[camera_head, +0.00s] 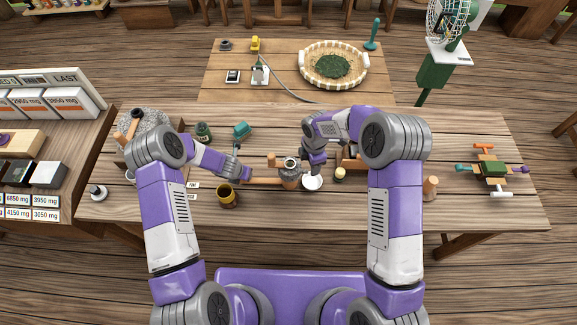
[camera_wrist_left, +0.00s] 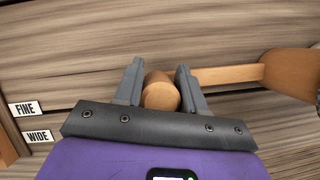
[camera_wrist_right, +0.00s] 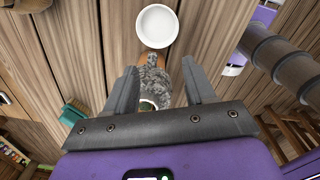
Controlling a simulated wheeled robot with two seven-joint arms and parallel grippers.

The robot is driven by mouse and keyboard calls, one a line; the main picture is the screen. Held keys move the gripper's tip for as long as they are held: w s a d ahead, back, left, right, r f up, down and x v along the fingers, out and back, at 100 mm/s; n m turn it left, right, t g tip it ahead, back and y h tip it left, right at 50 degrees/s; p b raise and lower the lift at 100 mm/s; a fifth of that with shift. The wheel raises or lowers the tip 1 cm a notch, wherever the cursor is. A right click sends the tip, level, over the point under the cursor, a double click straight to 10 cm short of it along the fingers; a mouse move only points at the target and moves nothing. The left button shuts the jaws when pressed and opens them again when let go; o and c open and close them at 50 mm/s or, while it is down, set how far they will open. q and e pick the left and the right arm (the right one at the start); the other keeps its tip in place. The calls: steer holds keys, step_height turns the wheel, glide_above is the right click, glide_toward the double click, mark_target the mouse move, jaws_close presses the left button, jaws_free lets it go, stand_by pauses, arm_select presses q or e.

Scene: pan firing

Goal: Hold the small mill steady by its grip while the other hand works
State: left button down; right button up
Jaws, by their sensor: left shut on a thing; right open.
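The small mill (camera_head: 289,180) stands on the workbench, with a grey top and a wooden body. Its wooden grip (camera_head: 262,181) reaches out to the left. My left gripper (camera_head: 238,178) is shut on the grip's end. In the left wrist view the rounded wooden end (camera_wrist_left: 161,95) sits between the two fingers, and a bar runs right to the mill's body (camera_wrist_left: 292,72). My right gripper (camera_head: 315,168) is open beside the mill's upper right. In the right wrist view the mill's grey speckled part (camera_wrist_right: 156,78) shows between the spread fingers, partly hidden.
A white bowl (camera_head: 312,183) stands right of the mill. A teal brush (camera_head: 241,130) and a green jar (camera_head: 203,131) lie behind. A small jar (camera_head: 339,174) stands right. The bench's front edge is mostly clear.

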mark_target(271, 155)
steer(key=a+r, duration=0.2)
steer(key=w+a+r, duration=0.1)
steer(key=a, duration=0.1)
steer(key=w+a+r, duration=0.1)
steer(key=a+r, duration=0.1)
steer(key=shift+a+r, duration=0.3)
steer(key=shift+r, duration=0.05)
steer(key=shift+m, duration=0.6)
steer(key=a+r, duration=0.4)
steer(key=s+a+r, duration=0.1)
steer(key=a+r, duration=0.1)
steer(key=a, duration=0.1)
steer(key=shift+r, duration=0.1)
step_height(271, 155, down, 12)
steer(key=shift+r, duration=0.1)
jaws_close()
